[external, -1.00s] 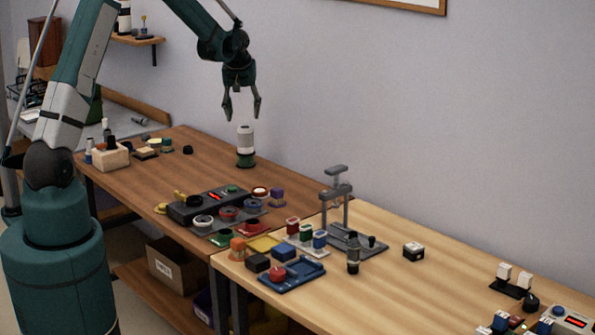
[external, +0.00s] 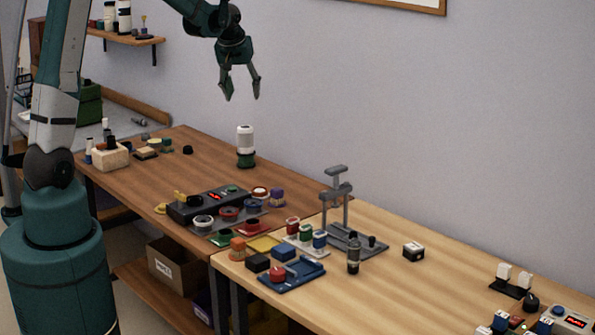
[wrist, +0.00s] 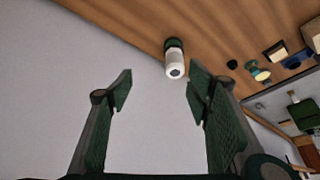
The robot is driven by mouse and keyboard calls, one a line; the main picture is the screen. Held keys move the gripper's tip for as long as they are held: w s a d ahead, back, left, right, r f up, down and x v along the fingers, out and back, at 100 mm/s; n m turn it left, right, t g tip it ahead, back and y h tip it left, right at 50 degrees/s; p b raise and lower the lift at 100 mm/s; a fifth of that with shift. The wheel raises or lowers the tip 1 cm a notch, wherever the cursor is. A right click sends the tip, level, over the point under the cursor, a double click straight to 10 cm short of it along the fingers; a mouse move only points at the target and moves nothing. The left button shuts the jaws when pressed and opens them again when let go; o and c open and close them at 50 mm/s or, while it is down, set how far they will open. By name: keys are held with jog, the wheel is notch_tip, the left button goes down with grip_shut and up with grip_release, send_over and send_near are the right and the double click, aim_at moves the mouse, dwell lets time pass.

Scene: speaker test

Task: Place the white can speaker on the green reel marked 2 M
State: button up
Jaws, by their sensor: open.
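The white can speaker (external: 245,137) stands upright on the green reel (external: 246,160) near the back edge of the brown table. In the wrist view the white can speaker (wrist: 174,66) shows with the green reel (wrist: 173,44) at its base. The 2 M mark cannot be read. My gripper (external: 242,97) is open and empty, in the air above the speaker and apart from it. In the wrist view my gripper's fingers (wrist: 158,85) are spread wide, with the speaker beyond them.
A wooden block holder (external: 110,157) stands at the left. A grey press stand (external: 338,210) rises on the lighter table. The brown table around the speaker is clear.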

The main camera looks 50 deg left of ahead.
jog(key=s+d+r+m+t+h, duration=0.1)
jog(key=s+d+r+m, duration=0.1)
jog(key=s+d+r, duration=0.5)
jog(key=s+d+r+m+t, duration=0.1)
jog(key=s+d+r+m, duration=0.15)
jog(key=s+d, duration=0.75)
jog(key=s+d+f+m+h, duration=0.1)
jog(key=s+d, duration=0.3)
jog(key=s, duration=0.6)
jog(key=s+d+f+m+t, duration=0.1)
jog(key=s+d, duration=0.2)
jog(key=s, duration=0.8)
jog(key=shift+s+d+f+h, duration=0.15)
jog(key=shift+d+f+h, duration=0.2)
jog(key=shift+d+h, duration=0.05)
jog(key=shift+f+m, duration=0.1)
jog(key=shift+m, duration=0.15)
